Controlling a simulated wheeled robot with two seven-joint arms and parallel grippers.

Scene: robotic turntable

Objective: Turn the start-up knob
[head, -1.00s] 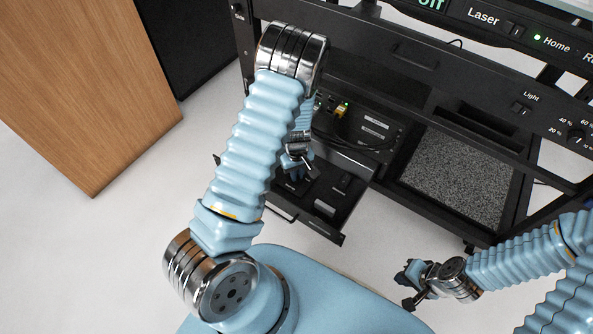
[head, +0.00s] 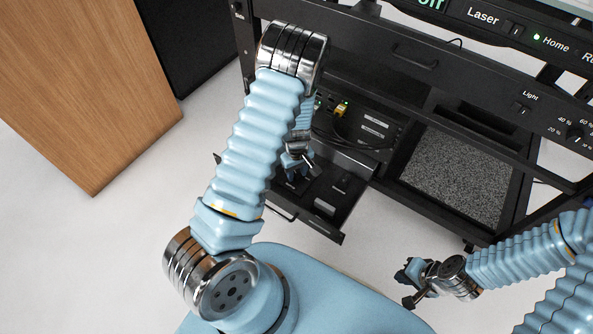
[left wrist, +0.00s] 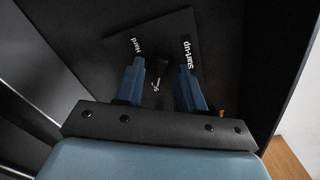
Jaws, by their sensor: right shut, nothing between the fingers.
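The start-up knob (left wrist: 162,67) is a small dark knob on a black panel (left wrist: 205,35) with white lettering that reads "Hard" and "Start-up" in the left wrist view. My left gripper (left wrist: 160,72) is open, with one blue finger on each side of the knob and visible gaps. I cannot tell how far the fingertips are from the panel. In the head view my left gripper (head: 297,166) is low over the pulled-out black drawer (head: 322,229), partly behind my left arm; the knob is not discernible there. My right gripper (head: 408,284) is shut and empty, away from the rack.
The black rack has an upper panel with Laser, Home and Light controls (head: 522,108). Cables (head: 340,112) show behind the drawer. A grey speckled panel (head: 455,180) is to its right. A wooden cabinet (head: 85,90) stands at left. The floor between is clear.

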